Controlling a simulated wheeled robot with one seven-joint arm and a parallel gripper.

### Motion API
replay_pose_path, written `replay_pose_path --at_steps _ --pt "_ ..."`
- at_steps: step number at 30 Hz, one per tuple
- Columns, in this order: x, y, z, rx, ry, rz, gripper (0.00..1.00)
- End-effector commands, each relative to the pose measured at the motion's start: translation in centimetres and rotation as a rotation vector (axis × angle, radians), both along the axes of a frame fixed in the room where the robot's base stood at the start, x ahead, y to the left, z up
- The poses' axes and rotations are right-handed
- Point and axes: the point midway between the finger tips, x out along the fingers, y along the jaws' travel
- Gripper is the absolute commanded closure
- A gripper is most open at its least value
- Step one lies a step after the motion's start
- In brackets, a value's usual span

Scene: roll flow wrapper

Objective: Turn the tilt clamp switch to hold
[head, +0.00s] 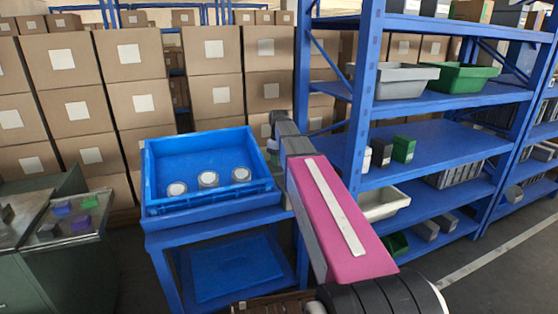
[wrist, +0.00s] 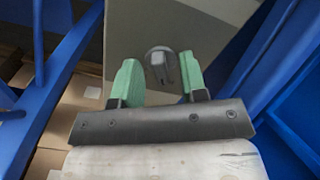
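In the wrist view, my gripper (wrist: 159,80) is open, with two green fingers spread apart. A small grey switch (wrist: 158,62) on a round dark base is mounted on a flat grey panel (wrist: 210,30). The switch shows between the two fingertips, nearer the left one. The fingers do not appear to touch it; how far it lies from them is hard to tell. I cannot read any marking or its setting. In the head view, my arm reaches away beside the blue shelving, and the gripper and the switch cannot be made out.
Blue shelving (head: 440,150) with bins stands right of my arm. A blue tray (head: 180,207) with several round white-topped items sits on a blue stand to its left. Cardboard boxes (head: 213,95) are stacked behind. Blue posts (wrist: 75,55) flank the panel in the wrist view.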

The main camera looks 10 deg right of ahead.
Motion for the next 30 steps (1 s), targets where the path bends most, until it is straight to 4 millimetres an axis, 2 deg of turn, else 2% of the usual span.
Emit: replay_pose_path --at_steps 9,11,12,13,23,30 --pt "0.0 0.0 -0.17 0.0 0.0 0.0 0.61" --pt "0.01 0.0 -0.17 0.0 0.0 0.0 0.8" --pt "0.01 0.0 -0.16 0.0 0.0 0.0 0.93" --pt "0.01 0.0 -0.16 0.0 0.0 0.0 1.0" --pt "-0.01 0.01 -0.15 0.0 0.0 -0.018 1.0" --pt "-0.03 0.04 -0.15 0.0 0.0 -0.125 1.0"
